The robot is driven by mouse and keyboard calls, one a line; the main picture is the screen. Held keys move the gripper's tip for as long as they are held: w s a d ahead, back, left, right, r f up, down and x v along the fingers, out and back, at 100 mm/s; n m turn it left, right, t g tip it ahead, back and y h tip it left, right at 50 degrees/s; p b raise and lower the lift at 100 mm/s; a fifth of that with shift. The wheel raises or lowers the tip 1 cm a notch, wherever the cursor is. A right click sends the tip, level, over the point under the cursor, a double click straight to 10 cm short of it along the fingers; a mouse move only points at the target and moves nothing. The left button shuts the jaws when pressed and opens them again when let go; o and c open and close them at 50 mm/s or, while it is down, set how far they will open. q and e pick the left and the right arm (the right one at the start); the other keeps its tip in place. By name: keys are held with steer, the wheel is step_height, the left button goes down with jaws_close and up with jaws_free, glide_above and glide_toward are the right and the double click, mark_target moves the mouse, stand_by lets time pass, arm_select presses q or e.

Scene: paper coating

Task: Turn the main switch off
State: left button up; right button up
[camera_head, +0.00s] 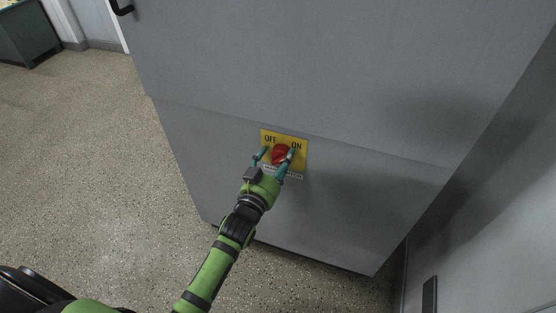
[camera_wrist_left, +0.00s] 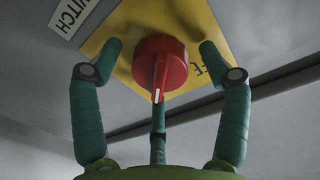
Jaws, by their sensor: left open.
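The main switch is a red rotary knob (camera_head: 281,153) on a yellow plate (camera_head: 303,147) on the grey cabinet front. The plate reads OFF at upper left and ON at upper right, with a white label below. My left gripper (camera_head: 276,156) is open, its teal fingers on either side of the knob. In the left wrist view, the red knob (camera_wrist_left: 160,66) sits between the spread fingertips (camera_wrist_left: 160,49), with visible gaps at both sides. A third finger is below it. The knob's white mark points down there, away from the partly hidden OFF. ON is hidden there.
The large grey cabinet (camera_head: 300,60) fills the middle, with a black handle (camera_head: 122,8) at its upper left. A grey wall (camera_head: 490,210) stands close on the right. The speckled floor (camera_head: 90,150) is clear at left. A dark green cabinet (camera_head: 28,35) stands at far upper left.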

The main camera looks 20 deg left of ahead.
arm_select(q)
steer(key=c, duration=1.2)
steer(key=shift+o, duration=0.2)
